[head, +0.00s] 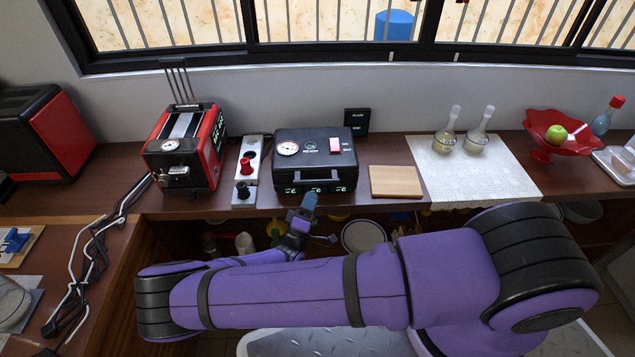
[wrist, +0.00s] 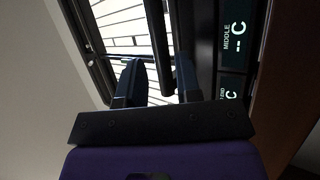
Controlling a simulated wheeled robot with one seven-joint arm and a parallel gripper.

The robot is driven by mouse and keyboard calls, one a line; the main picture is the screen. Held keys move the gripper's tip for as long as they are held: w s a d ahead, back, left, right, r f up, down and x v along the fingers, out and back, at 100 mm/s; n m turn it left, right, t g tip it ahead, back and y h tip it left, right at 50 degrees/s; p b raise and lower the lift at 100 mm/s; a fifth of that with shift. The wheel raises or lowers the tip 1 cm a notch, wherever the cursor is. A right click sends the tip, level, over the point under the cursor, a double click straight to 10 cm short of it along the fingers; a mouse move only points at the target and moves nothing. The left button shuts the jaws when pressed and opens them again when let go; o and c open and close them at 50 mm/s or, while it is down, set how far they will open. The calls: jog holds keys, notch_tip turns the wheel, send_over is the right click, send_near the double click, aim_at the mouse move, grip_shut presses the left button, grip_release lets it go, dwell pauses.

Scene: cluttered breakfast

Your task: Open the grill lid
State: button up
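The grill (head: 314,162) is a black box on the counter with its lid down and displays along its front. In the head view my gripper (head: 307,203) is just in front of the grill's front handle (head: 316,181), seen partly from above. In the wrist view my gripper (wrist: 158,82) has its two dark fingers apart. A dark bar (wrist: 156,40), apparently the handle, lies between the fingers, closer to the right one. Whether a finger touches it I cannot tell. The grill's front displays (wrist: 233,35) show at the right.
A power strip (head: 247,172) and red toaster (head: 190,150) stand left. A wooden board (head: 395,182) lies right. A dark box (head: 357,121) stands behind.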

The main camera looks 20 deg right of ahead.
aim_at(317, 180)
jog(key=shift+x, duration=2.85)
grip_shut()
